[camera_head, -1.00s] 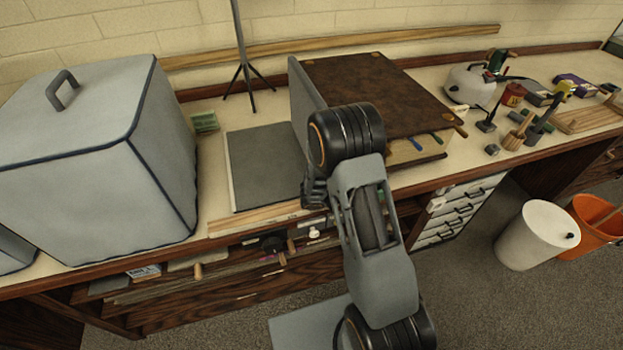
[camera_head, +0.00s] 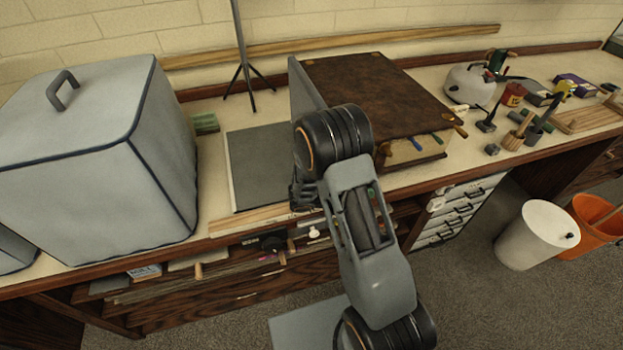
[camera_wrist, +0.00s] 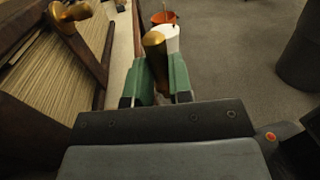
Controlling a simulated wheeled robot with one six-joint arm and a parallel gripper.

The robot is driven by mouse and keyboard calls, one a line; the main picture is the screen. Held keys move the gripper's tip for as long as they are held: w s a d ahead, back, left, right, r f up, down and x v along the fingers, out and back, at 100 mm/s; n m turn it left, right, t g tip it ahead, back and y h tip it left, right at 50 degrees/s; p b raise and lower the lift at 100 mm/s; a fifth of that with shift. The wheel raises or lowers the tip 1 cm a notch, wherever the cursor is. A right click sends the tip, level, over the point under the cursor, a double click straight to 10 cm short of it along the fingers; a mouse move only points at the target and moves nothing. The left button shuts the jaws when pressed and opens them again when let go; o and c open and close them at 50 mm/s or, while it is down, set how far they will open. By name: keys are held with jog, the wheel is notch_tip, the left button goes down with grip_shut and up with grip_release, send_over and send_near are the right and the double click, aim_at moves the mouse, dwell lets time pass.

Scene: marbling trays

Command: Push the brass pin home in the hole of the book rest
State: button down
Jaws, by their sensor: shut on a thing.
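In the head view my gripper (camera_head: 303,195) is a dark shape at the bench's front edge, partly covered by my arm; the pin cannot be made out there. A large brown book (camera_head: 375,90) with brass corners lies on the bench, beside an upright grey panel (camera_head: 305,95).
A grey covered box (camera_head: 85,165) fills the bench's left. A dark flat board (camera_head: 262,165) lies beside the book. Open shelves and drawers are below the front edge. A white bin (camera_head: 535,235) and an orange bucket (camera_head: 598,225) stand on the floor at the right.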

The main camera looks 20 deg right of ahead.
jog(key=shift+w+a+n+t, duration=0.65)
jog(key=shift+w+a+t, duration=0.45)
jog(key=shift+a, duration=1.35)
jog(key=shift+w+a+n+t, duration=0.7)
jog(key=shift+w+a+t, duration=0.45)
jog(key=shift+a, duration=1.3)
jog(key=shift+w+a+n+t, duration=0.65)
jog(key=shift+w+a+t, duration=0.45)
jog(key=shift+a, duration=1.35)
jog(key=shift+w+a+p, duration=0.1)
jog(key=shift+w+p, duration=0.05)
jog(key=shift+p, duration=0.2)
jog(key=shift+f+b, duration=0.9)
jog(key=shift+f, duration=0.45)
